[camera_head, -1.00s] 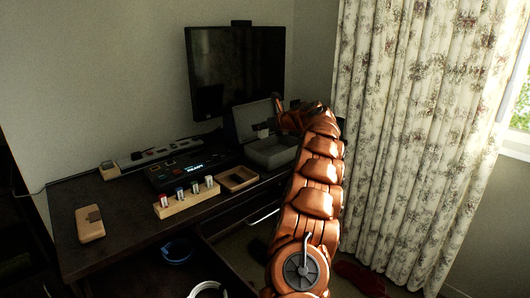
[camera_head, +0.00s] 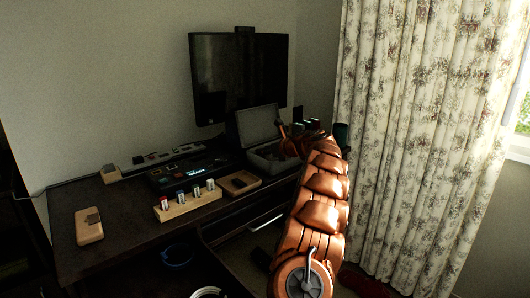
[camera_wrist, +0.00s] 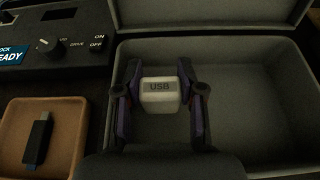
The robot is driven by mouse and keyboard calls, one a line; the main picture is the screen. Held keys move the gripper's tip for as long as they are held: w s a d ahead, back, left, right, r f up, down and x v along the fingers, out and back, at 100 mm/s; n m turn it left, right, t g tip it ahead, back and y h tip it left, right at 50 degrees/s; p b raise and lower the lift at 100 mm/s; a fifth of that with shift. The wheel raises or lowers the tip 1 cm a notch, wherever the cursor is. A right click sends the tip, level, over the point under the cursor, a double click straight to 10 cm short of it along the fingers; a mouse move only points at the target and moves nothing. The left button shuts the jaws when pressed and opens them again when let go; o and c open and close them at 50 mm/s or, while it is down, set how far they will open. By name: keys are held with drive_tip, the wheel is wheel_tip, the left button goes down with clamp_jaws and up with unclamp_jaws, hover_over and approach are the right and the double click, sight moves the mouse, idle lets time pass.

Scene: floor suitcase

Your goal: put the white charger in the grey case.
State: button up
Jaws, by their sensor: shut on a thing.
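The white charger (camera_wrist: 159,97), a small block marked USB, is between the two fingers of my gripper (camera_wrist: 160,85) in the wrist view. My gripper is shut on it. The grey case (camera_wrist: 245,110) lies open below and around the fingers, and the charger is over its interior. I cannot tell whether the charger touches the case floor. In the head view the case (camera_head: 258,160) stands on the desk with its lid raised, and my gripper (camera_head: 290,146) is at its right part. The charger cannot be made out there.
A wooden tray (camera_wrist: 72,108) with a dark USB stick (camera_wrist: 38,140) sits left of the case. A black device (camera_head: 188,176) with a knob, a wooden battery holder (camera_head: 188,207) and a monitor (camera_head: 238,80) are close by. The case lid (camera_head: 258,127) stands up at the back.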

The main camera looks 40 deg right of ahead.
drive_tip(key=o, duration=1.2)
drive_tip(key=shift+c, duration=0.2)
drive_tip(key=shift+s+r, duration=0.25)
drive_tip(key=shift+s, duration=0.15)
drive_tip(key=p+v, duration=0.1)
drive_tip(key=v, duration=1)
drive_tip(key=shift+p, duration=0.35)
